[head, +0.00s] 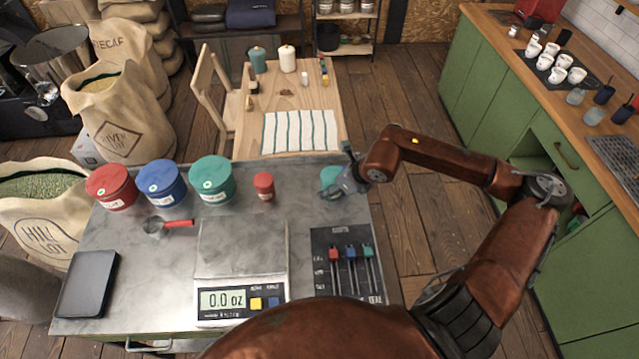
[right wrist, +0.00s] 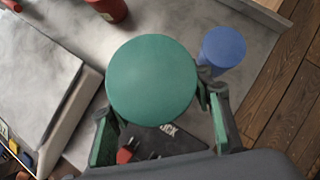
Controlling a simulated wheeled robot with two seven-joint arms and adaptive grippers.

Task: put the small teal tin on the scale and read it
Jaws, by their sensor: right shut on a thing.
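The small teal tin (head: 330,175) is at the right rear of the grey worktop, partly hidden by my right gripper (head: 340,181). In the right wrist view the round top of the tin (right wrist: 152,80) sits between the two fingers of my right gripper (right wrist: 158,105), which is shut on it. It looks larger there than a small blue tin (right wrist: 222,48) beside it, so it seems raised. The scale (head: 241,248) stands front centre with a bare plate; its display (head: 222,300) reads 0.0 oz. My left gripper is not in view.
A small red tin (head: 264,187) stands between the held tin and a large teal tin (head: 212,180). Large blue (head: 162,184) and red (head: 112,187) tins, a red-handled scoop (head: 170,224) and a dark tablet (head: 87,285) are left. A slider panel (head: 346,262) is right of the scale.

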